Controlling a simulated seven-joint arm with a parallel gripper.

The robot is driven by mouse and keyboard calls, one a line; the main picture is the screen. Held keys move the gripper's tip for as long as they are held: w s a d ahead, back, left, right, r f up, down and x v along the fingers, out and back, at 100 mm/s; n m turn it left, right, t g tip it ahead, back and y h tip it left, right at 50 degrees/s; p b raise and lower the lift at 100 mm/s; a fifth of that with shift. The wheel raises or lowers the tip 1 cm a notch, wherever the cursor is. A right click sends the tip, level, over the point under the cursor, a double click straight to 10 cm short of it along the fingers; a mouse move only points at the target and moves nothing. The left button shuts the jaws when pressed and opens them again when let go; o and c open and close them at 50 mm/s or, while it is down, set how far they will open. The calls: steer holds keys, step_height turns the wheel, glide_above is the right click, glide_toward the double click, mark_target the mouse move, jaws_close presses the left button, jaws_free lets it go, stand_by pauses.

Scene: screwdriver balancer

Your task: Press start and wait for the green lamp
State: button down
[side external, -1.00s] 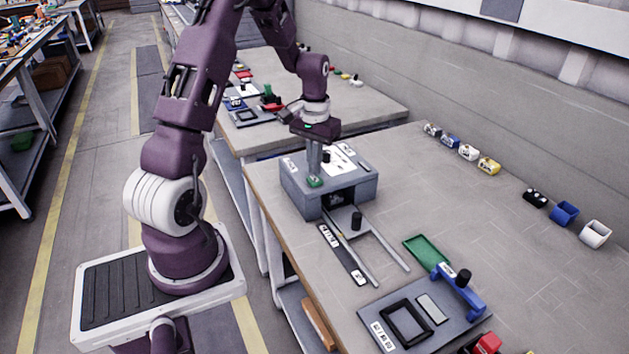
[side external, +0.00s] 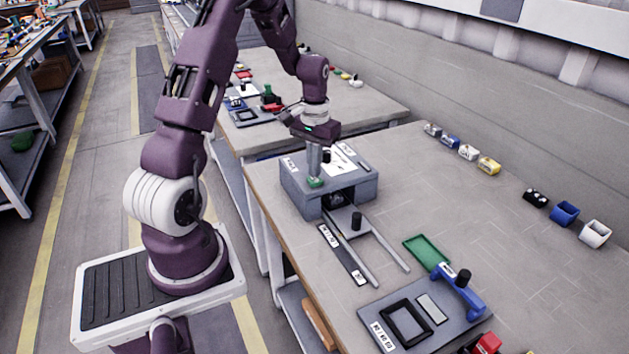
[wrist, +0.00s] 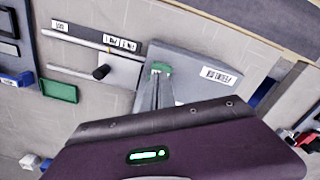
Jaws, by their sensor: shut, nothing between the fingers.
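The grey balancer box (side external: 352,194) stands on the bench, with a label on its front-left top edge. The green start button (side external: 315,182) is on its top near the front; it also shows in the wrist view (wrist: 161,67). My gripper (side external: 315,174) points down with its fingers together and empty, the tips at the green button. In the wrist view my gripper (wrist: 158,76) partly covers the button, so I cannot tell how far it is pressed. I cannot make out a lit green lamp on the box.
A slide with a black knob (side external: 356,221) extends from the box on two rails. A green tray (side external: 427,250), a grey plate with a black frame (side external: 405,323) and a blue bracket (side external: 459,290) lie nearer. Several coloured cups line the wall side. Bench between is clear.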

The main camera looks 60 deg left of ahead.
steer(key=shift+f, duration=0.65)
stand_by(0.5)
steer(key=shift+r, duration=3.5)
step_height(320, 180, up, 6)
